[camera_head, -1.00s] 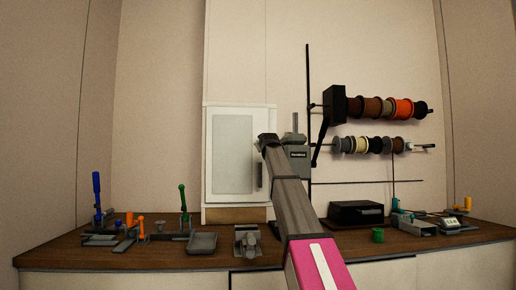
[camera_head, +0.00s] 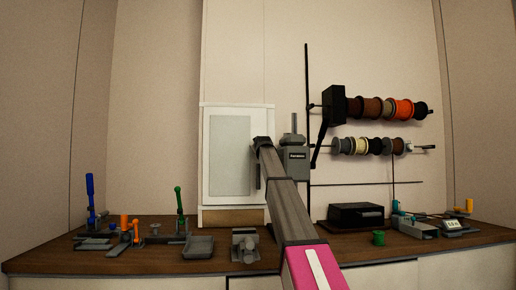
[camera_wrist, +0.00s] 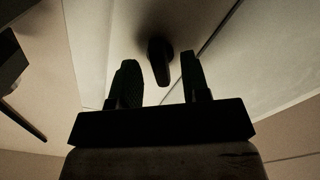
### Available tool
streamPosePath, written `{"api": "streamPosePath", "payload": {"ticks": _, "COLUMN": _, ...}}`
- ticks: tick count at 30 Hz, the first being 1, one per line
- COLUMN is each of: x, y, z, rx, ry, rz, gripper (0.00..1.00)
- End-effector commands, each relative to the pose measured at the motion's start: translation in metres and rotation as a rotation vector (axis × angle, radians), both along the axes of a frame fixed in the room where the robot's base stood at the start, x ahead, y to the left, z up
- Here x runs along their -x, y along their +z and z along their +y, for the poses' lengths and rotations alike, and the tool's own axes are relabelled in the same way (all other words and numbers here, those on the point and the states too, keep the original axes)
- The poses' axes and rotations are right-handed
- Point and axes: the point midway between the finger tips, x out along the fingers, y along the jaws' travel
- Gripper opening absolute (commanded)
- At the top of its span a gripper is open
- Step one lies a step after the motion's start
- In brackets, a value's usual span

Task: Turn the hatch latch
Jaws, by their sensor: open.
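The hatch is a white frame (camera_head: 204,180) with a pale grey panel (camera_head: 229,155), standing at the back of the bench. The latch is a dark rounded handle; in the wrist view the latch (camera_wrist: 160,62) stands out from the pale surface, beyond and between my fingers. In the head view its dark lower end shows at the hatch's right side, partly hidden by my arm. My gripper (camera_wrist: 159,75) is open and its two fingers point at the latch, one on either side. I see no clear contact. In the head view my arm hides the fingers.
A grey box device (camera_head: 294,160) stands close to the right of my arm's end. Racks of spools (camera_head: 372,108) hang further right. A black box (camera_head: 356,215) and a green cup (camera_head: 378,238) sit on the bench (camera_head: 180,258). Tools and a grey tray (camera_head: 200,246) lie at left.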

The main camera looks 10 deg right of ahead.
Motion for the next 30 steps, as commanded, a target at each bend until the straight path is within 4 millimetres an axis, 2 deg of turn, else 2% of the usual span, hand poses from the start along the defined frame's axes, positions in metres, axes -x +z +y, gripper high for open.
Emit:
{"api": "streamPosePath", "payload": {"ticks": 3, "x": -0.0109, "y": 0.0006, "z": -0.0001, "rx": 0.000, "ry": 0.000, "rz": 0.000, "gripper": 0.43}}
{"api": "streamPosePath", "payload": {"ticks": 11, "x": -0.0116, "y": 0.0001, "z": -0.0001, "rx": 0.000, "ry": 0.000, "rz": 0.000, "gripper": 0.43}}
{"api": "streamPosePath", "payload": {"ticks": 13, "x": -0.0115, "y": 0.0001, "z": -0.0001, "rx": 0.000, "ry": 0.000, "rz": 0.000, "gripper": 0.26}}
{"api": "streamPosePath", "payload": {"ticks": 15, "x": -0.0115, "y": 0.0001, "z": -0.0001, "rx": 0.000, "ry": 0.000, "rz": 0.000, "gripper": 0.04}}
{"api": "streamPosePath", "payload": {"ticks": 16, "x": -0.0115, "y": 0.0001, "z": -0.0001, "rx": 0.000, "ry": 0.000, "rz": 0.000, "gripper": 0.00}}
{"api": "streamPosePath", "payload": {"ticks": 23, "x": -0.0114, "y": 0.0001, "z": 0.0000, "rx": -0.007, "ry": 0.000, "rz": 0.000, "gripper": 0.00}}
{"api": "streamPosePath", "payload": {"ticks": 30, "x": -0.0114, "y": 0.0001, "z": 0.0002, "rx": -0.092, "ry": 0.000, "rz": 0.000, "gripper": 0.00}}
